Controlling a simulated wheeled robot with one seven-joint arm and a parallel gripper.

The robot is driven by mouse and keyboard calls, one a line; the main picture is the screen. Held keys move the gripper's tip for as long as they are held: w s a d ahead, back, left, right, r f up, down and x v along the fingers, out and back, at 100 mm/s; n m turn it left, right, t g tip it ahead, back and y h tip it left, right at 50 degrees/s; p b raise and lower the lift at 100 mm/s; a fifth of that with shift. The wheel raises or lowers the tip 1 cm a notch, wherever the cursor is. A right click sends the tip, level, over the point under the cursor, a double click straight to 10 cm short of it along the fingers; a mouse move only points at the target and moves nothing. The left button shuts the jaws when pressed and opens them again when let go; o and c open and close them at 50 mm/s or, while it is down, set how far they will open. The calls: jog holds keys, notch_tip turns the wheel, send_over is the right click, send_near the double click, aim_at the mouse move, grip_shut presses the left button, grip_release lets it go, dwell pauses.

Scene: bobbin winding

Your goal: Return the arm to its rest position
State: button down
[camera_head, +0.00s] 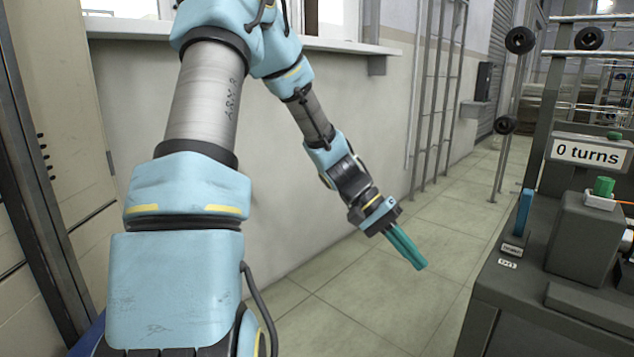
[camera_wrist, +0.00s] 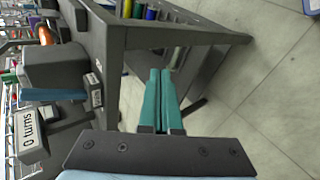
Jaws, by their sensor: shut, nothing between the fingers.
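My gripper (camera_head: 417,262) has teal fingers and hangs over the open tiled floor, left of the machine bench. Its fingers point down and to the right, and nothing is between them. In the wrist view the two teal fingers (camera_wrist: 159,80) lie side by side, shut. My arm is bent, with its upper part at the picture's left and its forearm coming down toward the middle. The fingers are apart from the bench in the head view.
The dark bench (camera_head: 500,290) stands at right, carrying a grey block (camera_head: 582,240), a green knob (camera_head: 604,187), a blue piece (camera_head: 523,212) and a "0 turns" sign (camera_head: 591,151). A wall with a ledge (camera_head: 330,45) is behind my arm. The tiled floor (camera_head: 360,300) between is clear.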

jog(key=s+a+n+t+y, duration=0.2)
jog(key=a+n+t+y, duration=0.45)
jog(key=a, duration=1.95)
notch_tip(320, 180, up, 17)
jog(key=m+y+p, duration=0.1)
jog(key=p, duration=1.5)
jog(key=shift+a+r+m+y+p, duration=0.15)
jog(key=shift+a+m+y+p, duration=0.1)
jog(key=shift+m+y+p, duration=0.1)
jog(key=shift+s+t, duration=0.1)
jog(key=shift+t, duration=0.15)
